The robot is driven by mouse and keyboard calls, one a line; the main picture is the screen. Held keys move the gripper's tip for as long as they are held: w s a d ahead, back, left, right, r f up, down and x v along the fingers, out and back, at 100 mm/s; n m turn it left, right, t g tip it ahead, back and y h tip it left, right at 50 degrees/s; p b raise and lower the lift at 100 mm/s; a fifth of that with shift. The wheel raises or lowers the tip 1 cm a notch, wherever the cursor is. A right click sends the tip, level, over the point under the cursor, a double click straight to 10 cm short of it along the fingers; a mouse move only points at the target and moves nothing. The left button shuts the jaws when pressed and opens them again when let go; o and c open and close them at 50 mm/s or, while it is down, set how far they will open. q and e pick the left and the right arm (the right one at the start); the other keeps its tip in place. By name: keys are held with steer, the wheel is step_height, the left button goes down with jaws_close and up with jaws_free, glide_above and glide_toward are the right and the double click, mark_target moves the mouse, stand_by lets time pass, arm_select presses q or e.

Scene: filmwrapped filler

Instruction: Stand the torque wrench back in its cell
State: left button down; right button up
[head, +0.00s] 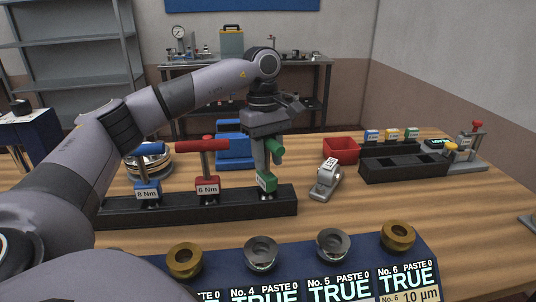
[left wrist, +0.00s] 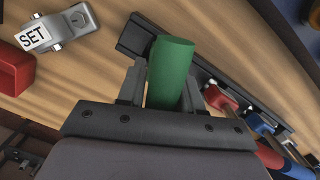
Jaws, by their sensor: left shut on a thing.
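The green torque wrench (head: 266,181) is upright at the right end of the black rack (head: 284,203). Its lower tip meets the rack's top in the picture; I cannot tell whether it is seated in the cell or just above it. My left gripper (head: 262,152) comes down from above and is shut on this wrench near its green handle. In the left wrist view the green handle (left wrist: 172,65) sits between the two fingers (left wrist: 174,95). The rack also shows there behind it (left wrist: 137,36). My right gripper is not in view.
A red wrench (head: 207,186) and a blue wrench (head: 147,188) stand left in the same rack. A grey SET block (head: 327,180), red bin (head: 340,150) and black tray (head: 405,170) are to the right. A blue panel with metal rings (head: 300,262) lies in front.

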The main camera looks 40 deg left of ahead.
arm_select(q)
steer(key=c, duration=0.8)
jaws_free()
steer(key=shift+f, duration=0.1)
steer(key=shift+o, duration=0.2)
steer(key=r, duration=0.3)
steer(key=r+p, duration=0.1)
steer(key=r, duration=0.3)
steer(key=a+r, duration=0.1)
steer(key=r, duration=0.3)
steer(key=shift+w+r+p, duration=0.1)
steer(key=shift+w+p, duration=0.05)
steer(key=shift+p, duration=0.25)
steer(key=shift+a+r, duration=0.15)
steer(key=shift+r, duration=0.35)
